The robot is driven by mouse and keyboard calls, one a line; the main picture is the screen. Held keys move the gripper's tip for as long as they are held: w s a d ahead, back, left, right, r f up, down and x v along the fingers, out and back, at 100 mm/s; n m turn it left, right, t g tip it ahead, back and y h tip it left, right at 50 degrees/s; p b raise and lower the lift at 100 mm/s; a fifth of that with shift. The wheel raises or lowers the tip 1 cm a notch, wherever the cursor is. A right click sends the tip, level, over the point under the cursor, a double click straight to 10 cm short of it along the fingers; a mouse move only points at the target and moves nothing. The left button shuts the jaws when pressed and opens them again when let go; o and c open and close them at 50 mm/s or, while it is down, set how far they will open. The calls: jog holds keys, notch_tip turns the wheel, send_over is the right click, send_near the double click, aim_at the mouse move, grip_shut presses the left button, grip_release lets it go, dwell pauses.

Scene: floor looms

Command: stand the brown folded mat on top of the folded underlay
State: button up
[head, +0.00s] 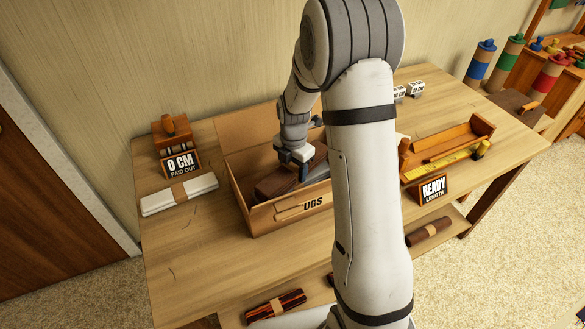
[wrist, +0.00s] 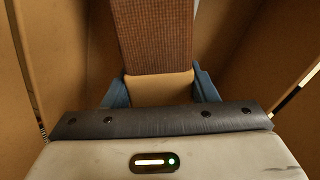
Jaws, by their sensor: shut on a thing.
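The brown folded mat (head: 275,185) lies inside the open cardboard box (head: 252,218). In the wrist view the mat (wrist: 155,40) shows a ribbed brown face and a tan band. My gripper (head: 303,165) reaches down into the box, and its blue fingers (wrist: 160,90) are shut on the mat at the tan band. The mat's underside and far end are hidden by the box and my arm. A pale folded bundle with a tan band, which looks like the folded underlay (head: 180,194), lies flat on the table left of the box.
Right of my arm are a wooden tray (head: 455,135) and a "READY LENGTH" sign (head: 433,190). Small white blocks (head: 415,89) sit at the back. A dark patterned roll (head: 275,306) lies low in front. The box walls surround my gripper.

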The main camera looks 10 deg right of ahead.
jog(key=shift+f, duration=0.4)
jog(key=o, duration=1.4)
